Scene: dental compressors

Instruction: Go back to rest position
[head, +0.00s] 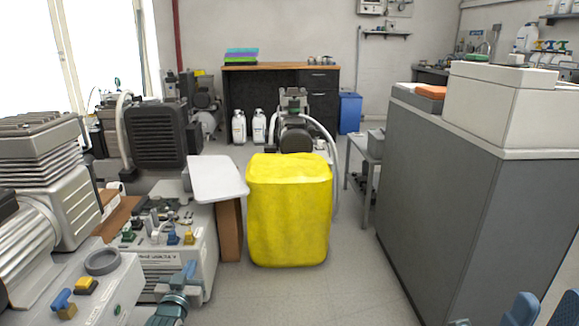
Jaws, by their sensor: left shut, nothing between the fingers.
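My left gripper (188,270) is low in the head view, left of the middle, in front of the white compressor housing with coloured knobs. Its blue fingers are shut with nothing between them. My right gripper (543,308) is at the bottom right corner, partly cut off by the picture's edge. Its two blue fingers stand apart, with nothing seen between them.
Compressors (60,220) crowd the left side. A yellow container (288,210) stands on the floor in the middle, beside a white-topped stand (217,178). A grey cabinet (440,190) fills the right. Floor (360,275) between container and cabinet is clear.

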